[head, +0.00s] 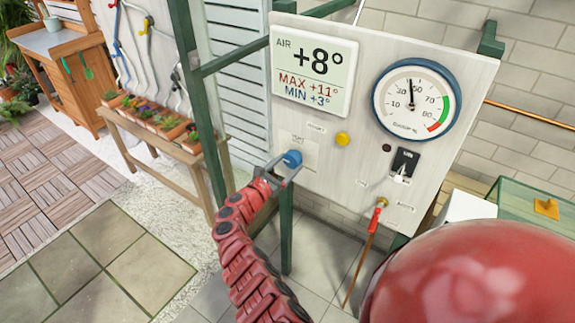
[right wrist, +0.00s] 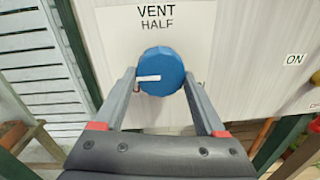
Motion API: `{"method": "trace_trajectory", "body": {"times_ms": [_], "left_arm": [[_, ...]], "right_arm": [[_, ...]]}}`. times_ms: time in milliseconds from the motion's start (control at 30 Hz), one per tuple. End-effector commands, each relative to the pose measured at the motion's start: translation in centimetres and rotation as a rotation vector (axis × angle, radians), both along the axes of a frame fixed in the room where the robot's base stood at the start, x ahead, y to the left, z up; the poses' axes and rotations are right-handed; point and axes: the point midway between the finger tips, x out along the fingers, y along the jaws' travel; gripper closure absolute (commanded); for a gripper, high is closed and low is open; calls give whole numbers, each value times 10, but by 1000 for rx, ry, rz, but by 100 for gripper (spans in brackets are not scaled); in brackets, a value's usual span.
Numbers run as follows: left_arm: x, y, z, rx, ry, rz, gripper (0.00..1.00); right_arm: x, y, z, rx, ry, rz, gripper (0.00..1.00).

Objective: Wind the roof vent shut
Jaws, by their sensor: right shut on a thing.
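The blue round vent knob (head: 292,158) is on the pale control panel (head: 450,60). It also shows in the right wrist view (right wrist: 165,63), and its white mark points left. The label above it (right wrist: 160,17) reads "VENT HALF"; lettering at the knob's lower right is partly hidden. My right gripper (head: 285,167) is shut on the knob, with one finger on each side of it in the right wrist view (right wrist: 160,76). My left gripper is not in view. The roof vent itself does not show.
The panel also carries a display (head: 313,72) reading AIR +8°, a round dial (head: 415,98), a yellow button (head: 342,139), a black switch (head: 405,161) and a red-handled tap (head: 376,217). A green post (head: 195,90) stands left of the panel. A planter bench (head: 170,145) is further left.

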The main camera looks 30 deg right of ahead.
Motion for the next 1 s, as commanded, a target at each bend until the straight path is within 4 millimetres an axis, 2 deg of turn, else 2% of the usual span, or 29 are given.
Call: {"method": "trace_trajectory", "body": {"times_ms": [33,167,200,433,567,733,1000], "left_arm": [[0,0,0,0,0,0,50],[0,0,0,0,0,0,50],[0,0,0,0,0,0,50],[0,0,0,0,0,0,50],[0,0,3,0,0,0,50],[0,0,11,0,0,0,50],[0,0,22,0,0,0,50]], "right_arm": [[0,0,-1,1,3,0,25],[0,0,-1,0,2,0,2],[0,0,-1,0,2,0,0],[0,1,0,0,1,0,0],[-2,10,0,-1,2,5,0],[-11,36,3,-3,0,6,0],[-35,100,2,-4,1,7,0]]}}
